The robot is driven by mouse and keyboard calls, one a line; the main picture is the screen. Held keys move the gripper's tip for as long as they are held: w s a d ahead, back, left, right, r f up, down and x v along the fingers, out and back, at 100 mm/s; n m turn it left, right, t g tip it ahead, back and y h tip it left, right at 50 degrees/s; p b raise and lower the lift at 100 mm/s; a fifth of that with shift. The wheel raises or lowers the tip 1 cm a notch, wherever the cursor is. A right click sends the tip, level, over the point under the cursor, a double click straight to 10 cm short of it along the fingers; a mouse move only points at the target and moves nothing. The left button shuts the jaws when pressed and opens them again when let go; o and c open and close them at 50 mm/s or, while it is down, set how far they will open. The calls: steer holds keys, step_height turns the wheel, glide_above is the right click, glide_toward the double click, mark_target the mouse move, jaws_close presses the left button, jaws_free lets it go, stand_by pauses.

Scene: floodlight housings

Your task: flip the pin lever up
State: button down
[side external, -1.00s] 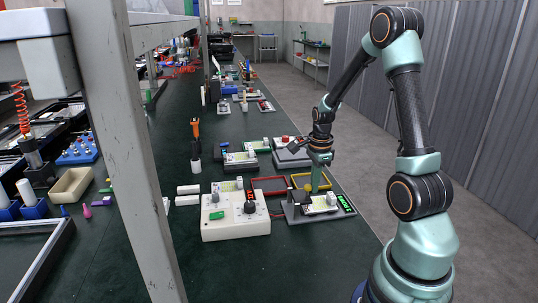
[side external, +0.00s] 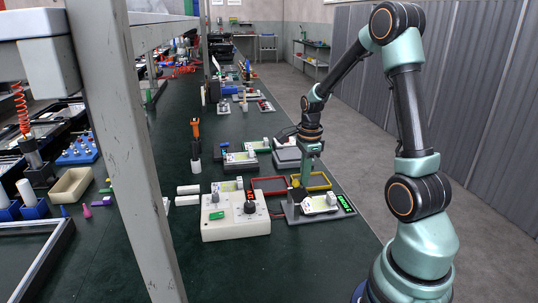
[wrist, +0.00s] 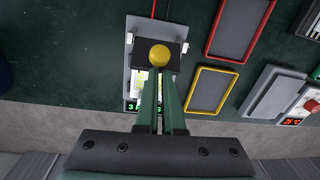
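The pin lever's yellow ball knob (wrist: 159,55) shows in the wrist view, on a dark block of a grey-based device. The device (side external: 321,204) stands at the front right of the bench in the side view, with a pale panel and a lit green display (side external: 345,203). My gripper (side external: 303,184) points down over the rear left of the device. In the wrist view my two green fingers (wrist: 162,72) lie close together with a narrow gap, tips just short of the knob. They hold nothing that I can see. The lever's shaft is hidden, and contact with the knob is unclear.
A yellow-rimmed tray (side external: 318,180) and a red-rimmed tray (side external: 270,185) lie behind the device. A cream box with a black knob (side external: 236,220) stands to its left. Other devices stand farther back.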

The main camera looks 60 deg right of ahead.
steer(key=shift+w+a, duration=0.35)
steer(key=shift+a, duration=0.25)
steer(key=shift+s+f, duration=0.1)
steer(key=shift+f, duration=0.05)
steer(key=shift+d+r, duration=0.15)
steer(key=shift+r, duration=0.8)
steer(key=w+a+r, duration=0.4)
steer(key=r, duration=0.1)
steer(key=shift+w+a, duration=0.25)
steer(key=shift+a, duration=0.15)
